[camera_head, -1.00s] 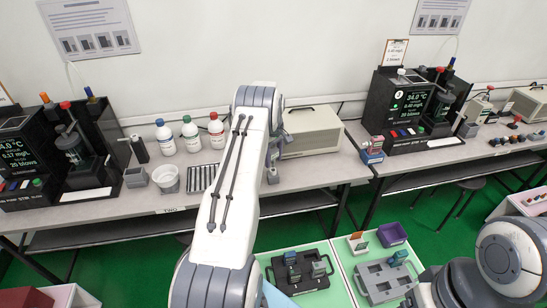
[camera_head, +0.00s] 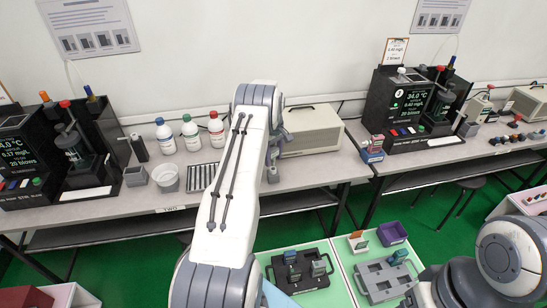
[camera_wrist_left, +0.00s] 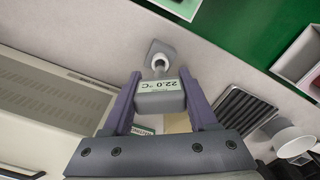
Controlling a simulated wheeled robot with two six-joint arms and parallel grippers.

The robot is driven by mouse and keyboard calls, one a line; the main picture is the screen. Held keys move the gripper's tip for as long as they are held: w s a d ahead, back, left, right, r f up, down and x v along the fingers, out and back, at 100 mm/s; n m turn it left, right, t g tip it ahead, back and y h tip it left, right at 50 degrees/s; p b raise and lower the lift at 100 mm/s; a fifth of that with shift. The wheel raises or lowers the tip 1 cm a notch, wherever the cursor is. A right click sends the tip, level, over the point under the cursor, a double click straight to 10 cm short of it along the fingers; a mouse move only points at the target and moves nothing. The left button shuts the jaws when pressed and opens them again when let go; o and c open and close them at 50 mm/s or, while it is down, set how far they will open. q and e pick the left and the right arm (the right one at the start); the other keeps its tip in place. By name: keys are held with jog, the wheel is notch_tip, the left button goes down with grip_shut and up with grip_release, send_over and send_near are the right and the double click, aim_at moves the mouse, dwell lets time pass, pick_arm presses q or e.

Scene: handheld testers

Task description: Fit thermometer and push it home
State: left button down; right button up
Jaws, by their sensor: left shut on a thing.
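My left gripper (camera_wrist_left: 160,80) is shut on the thermometer (camera_wrist_left: 158,98), a grey block-shaped unit whose display reads 22.0 °C. The fingers grip it from both sides. I cannot tell how far the stem sits in that block. In the head view my left arm covers most of the gripper and the thermometer. My right gripper is out of view; only part of my right arm shows at lower right.
A beige box (camera_head: 310,130) stands close to my left arm. Left of it are a striped rack (camera_head: 201,177), a white bowl (camera_head: 166,178) and capped bottles (camera_head: 190,134). Black testers (camera_head: 405,108) stand on both tables. Green trays with dark holders (camera_head: 300,270) lie in front.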

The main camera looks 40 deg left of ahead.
aim_at(274, 149)
pick_arm(q)
jog(key=shift+f+b, duration=1.25)
jog(key=shift+f, duration=0.6)
jog(key=shift+c, duration=0.5)
grip_release()
jog(key=shift+r, duration=0.15)
notch_tip(274, 149, up, 10)
jog(key=shift+r+b, duration=0.15)
jog(key=shift+b, duration=0.75)
